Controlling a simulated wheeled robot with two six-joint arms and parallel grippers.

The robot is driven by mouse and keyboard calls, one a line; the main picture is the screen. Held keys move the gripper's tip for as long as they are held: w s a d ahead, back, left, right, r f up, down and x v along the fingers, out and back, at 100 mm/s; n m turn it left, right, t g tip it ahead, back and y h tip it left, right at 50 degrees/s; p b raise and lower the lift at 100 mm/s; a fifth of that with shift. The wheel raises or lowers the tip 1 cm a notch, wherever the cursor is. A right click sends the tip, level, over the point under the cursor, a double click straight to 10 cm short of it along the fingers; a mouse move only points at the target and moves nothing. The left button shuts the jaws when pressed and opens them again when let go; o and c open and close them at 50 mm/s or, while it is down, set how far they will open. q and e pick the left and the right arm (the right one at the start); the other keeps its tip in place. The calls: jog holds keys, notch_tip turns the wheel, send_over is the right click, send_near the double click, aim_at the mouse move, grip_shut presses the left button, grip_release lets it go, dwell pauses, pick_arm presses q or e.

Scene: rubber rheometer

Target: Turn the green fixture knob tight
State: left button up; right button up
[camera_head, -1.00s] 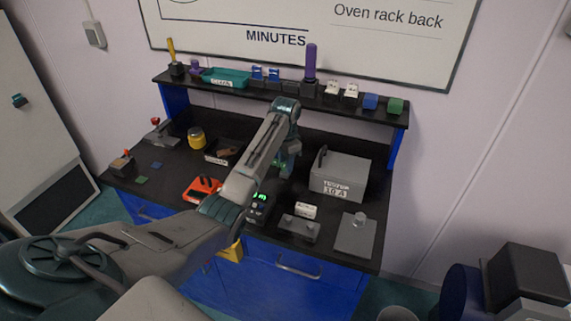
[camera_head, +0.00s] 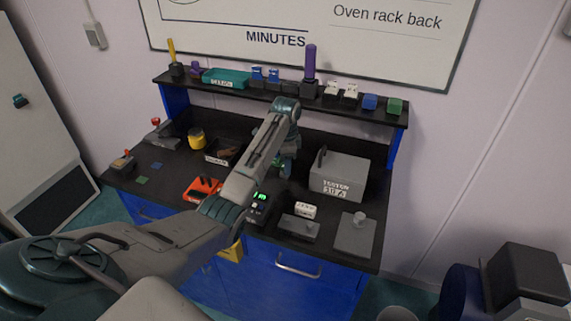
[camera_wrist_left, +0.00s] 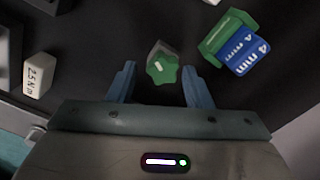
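The green fixture knob (camera_wrist_left: 163,68) is lobed, with a light mark on top, and sits on a grey block in the left wrist view. My left gripper (camera_wrist_left: 158,70) is open, one blue-grey finger on each side of the knob with a gap to both; I cannot tell whether the tips are down at the knob's height. In the head view my left gripper (camera_head: 285,168) points down over the middle of the bench, largely covering the fixture. My right gripper is in neither view.
A green and blue piece marked 4 mm (camera_wrist_left: 242,50) lies close right of the knob in the wrist view. A white block marked 2.5 Nm (camera_wrist_left: 39,75) is at left. A grey box (camera_head: 340,177) stands right of the gripper; a dark tray (camera_head: 223,152) stands left.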

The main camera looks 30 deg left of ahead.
pick_arm(q)
jog(key=shift+f, duration=0.1)
jog(key=n, duration=0.3)
jog(key=shift+w+a, duration=0.1)
jog(key=n, duration=1)
jog(key=shift+w+a+n, duration=0.1)
jog(key=shift+n, duration=0.2)
jog(key=n, duration=0.4)
jog(key=shift+a+n, duration=0.1)
jog(key=shift+n, duration=0.3)
jog(key=c, duration=0.8)
jog(key=m, duration=0.4)
jog(key=shift+m, duration=0.4)
jog(key=shift+c, duration=0.2)
